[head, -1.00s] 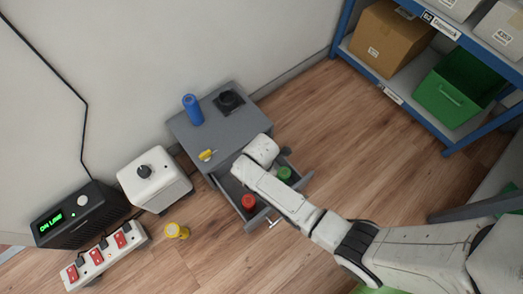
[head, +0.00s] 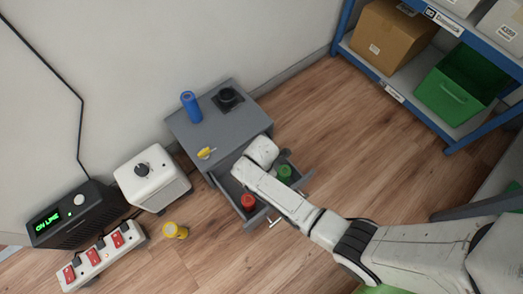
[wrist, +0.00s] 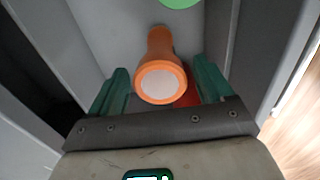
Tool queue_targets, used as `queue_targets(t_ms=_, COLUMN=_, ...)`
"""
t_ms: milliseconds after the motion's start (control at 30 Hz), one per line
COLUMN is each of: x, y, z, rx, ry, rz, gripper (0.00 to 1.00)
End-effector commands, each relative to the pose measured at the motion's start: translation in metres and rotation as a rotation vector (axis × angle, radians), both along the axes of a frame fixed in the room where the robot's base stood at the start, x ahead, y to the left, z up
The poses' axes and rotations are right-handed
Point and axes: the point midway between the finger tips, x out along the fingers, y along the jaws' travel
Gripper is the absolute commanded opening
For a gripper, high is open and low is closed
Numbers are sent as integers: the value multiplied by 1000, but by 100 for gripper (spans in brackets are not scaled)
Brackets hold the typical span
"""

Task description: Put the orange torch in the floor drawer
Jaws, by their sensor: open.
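The orange torch (wrist: 161,66) shows in the wrist view with its pale lens end toward the camera, between the two green fingers of my gripper (wrist: 162,76). The fingers are open, with a gap visible on each side of the torch. Behind it is the grey inside of the floor drawer (wrist: 100,28). I cannot tell whether the torch touches the drawer bottom. In the head view the drawer (head: 230,189) is pulled out of the grey cabinet (head: 218,126). My arm reaches over it and hides the torch and fingers.
A red item (head: 248,201) and a green item (head: 285,172) are in the drawer. A blue cylinder (head: 190,107), a yellow-handled item (head: 206,153) and a black object (head: 228,97) are on the cabinet. A yellow item (head: 174,231) is on the floor. A blue-framed shelf (head: 470,138) stands right.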

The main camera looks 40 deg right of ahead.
Motion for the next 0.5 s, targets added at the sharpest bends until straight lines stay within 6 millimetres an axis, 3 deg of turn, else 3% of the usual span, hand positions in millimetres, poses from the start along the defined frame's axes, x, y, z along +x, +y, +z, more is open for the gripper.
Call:
queue_targets(t_ms=167, x=0, y=0, z=9, rx=0, ry=-1, rz=0, gripper=80)
queue_targets(t_ms=500, x=0, y=0, z=76, rx=1, ry=-2, rz=0, gripper=80)
